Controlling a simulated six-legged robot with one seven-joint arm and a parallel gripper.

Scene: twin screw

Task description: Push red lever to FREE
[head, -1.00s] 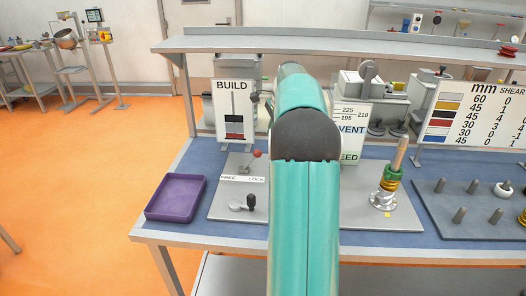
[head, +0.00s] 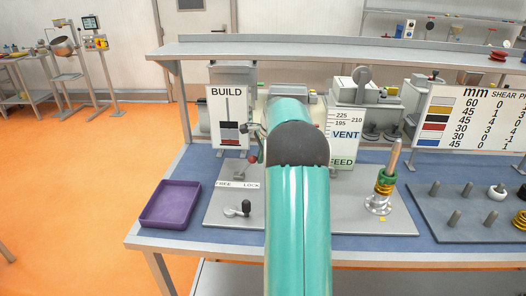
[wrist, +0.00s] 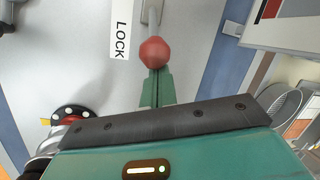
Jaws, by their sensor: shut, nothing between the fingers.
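The red lever (head: 252,159) shows in the head view as a red ball just left of my arm, above the FREE/LOCK label (head: 237,184). In the wrist view its red ball (wrist: 154,52) is at the upper middle, with its metal shaft running up beside the LOCK end of the label (wrist: 121,27). My gripper (wrist: 155,75) is shut and empty, its green fingertips right at the ball. I cannot tell whether they touch it. In the head view my arm hides the gripper.
A purple tray (head: 170,205) lies left of the grey panel. A black-knobbed crank (head: 246,207) sits in front of the label. The BUILD sign (head: 227,117) stands behind. A post with green and yellow rings (head: 384,185) is at the right.

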